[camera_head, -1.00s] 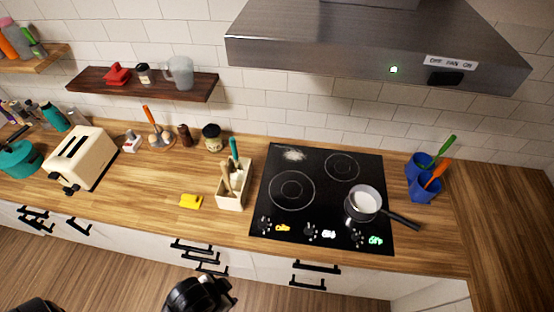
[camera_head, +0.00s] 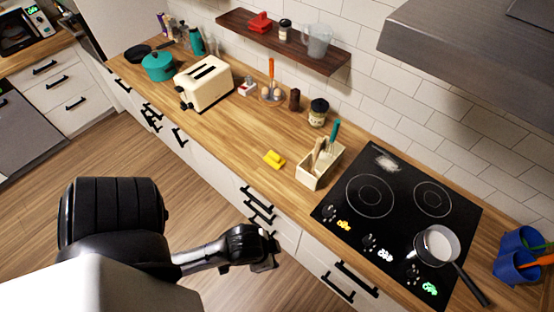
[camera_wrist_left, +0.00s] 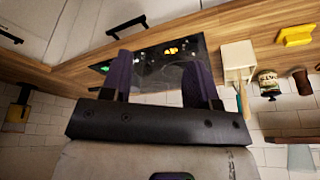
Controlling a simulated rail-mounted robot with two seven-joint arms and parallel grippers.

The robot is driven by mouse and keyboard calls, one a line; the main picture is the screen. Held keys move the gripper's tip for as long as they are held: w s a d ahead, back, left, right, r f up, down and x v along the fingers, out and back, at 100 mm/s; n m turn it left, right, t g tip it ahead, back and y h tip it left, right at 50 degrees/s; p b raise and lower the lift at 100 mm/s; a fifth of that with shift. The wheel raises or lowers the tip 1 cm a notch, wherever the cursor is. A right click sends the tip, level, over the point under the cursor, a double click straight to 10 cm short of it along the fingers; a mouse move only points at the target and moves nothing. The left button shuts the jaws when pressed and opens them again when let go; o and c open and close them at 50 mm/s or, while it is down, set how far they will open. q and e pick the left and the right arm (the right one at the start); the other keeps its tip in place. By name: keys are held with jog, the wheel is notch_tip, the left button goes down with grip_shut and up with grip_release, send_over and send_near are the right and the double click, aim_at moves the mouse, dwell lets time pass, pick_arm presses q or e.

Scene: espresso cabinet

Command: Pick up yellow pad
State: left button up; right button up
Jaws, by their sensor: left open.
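The yellow pad (camera_head: 274,158) lies on the wooden counter (camera_head: 225,140), left of the wooden utensil box (camera_head: 309,178) and near the counter's front edge. In the left wrist view, which is turned upside down, the yellow pad (camera_wrist_left: 295,36) shows at the upper right. My left gripper (camera_head: 268,250) is in front of the drawers, below and apart from the pad. In the left wrist view, the left gripper (camera_wrist_left: 164,75) has its two dark fingers apart with nothing gripped between them. My right gripper is not in view.
A black cooktop (camera_head: 395,215) with a small pot (camera_head: 437,245) is to the right. A cream toaster (camera_head: 204,83) and teal pot (camera_head: 158,67) stand to the left. A jar (camera_head: 318,112) stands behind the utensil box. The counter left of the pad is clear.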

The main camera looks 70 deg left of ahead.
pick_arm(q)
jog(key=shift+a, duration=0.15)
jog(key=shift+o, duration=0.2)
jog(key=shift+o, duration=0.6)
jog(key=o, duration=0.7)
jog(key=shift+d, duration=0.2)
jog(key=shift+c, duration=0.2)
jog(key=shift+a, duration=0.1)
